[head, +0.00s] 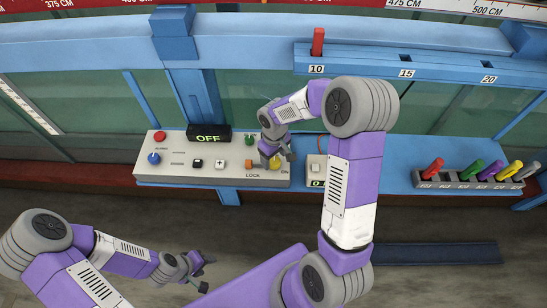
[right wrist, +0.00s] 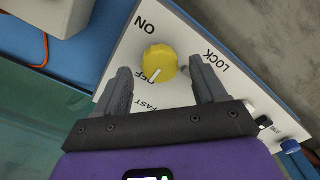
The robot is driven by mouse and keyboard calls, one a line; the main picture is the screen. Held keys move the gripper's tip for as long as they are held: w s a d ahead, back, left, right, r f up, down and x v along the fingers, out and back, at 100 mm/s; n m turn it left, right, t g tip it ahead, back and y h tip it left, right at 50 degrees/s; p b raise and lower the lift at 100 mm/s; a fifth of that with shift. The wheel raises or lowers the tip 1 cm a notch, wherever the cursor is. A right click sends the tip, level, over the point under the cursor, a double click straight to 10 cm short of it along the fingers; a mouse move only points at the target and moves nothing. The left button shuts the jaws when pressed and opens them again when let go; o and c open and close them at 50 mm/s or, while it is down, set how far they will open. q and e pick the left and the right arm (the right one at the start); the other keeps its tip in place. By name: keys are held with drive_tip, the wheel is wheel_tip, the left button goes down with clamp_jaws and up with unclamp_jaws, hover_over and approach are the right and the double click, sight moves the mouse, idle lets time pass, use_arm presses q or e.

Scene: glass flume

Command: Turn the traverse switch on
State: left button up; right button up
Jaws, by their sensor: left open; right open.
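The control panel (head: 215,176) is a pale box on the blue ledge. The yellow rotary knob (head: 274,167) sits at its right end, partly covered by my right gripper (head: 279,152). In the right wrist view, the knob (right wrist: 160,62) has a white pointer mark directed at OFF; ON is printed to one side. My right gripper is open, a finger on either side of the knob, with gaps showing; depth contact is unclear. My left gripper (head: 199,275) is open and empty, low in front of the panel.
A smaller box (head: 316,171) stands just right. A rack (head: 470,182) of colored handles is further right.

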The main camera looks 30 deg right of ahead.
drive_tip(key=shift+f, duration=0.85)
drive_tip(key=c, duration=1.1)
drive_tip(key=shift+o, duration=0.2)
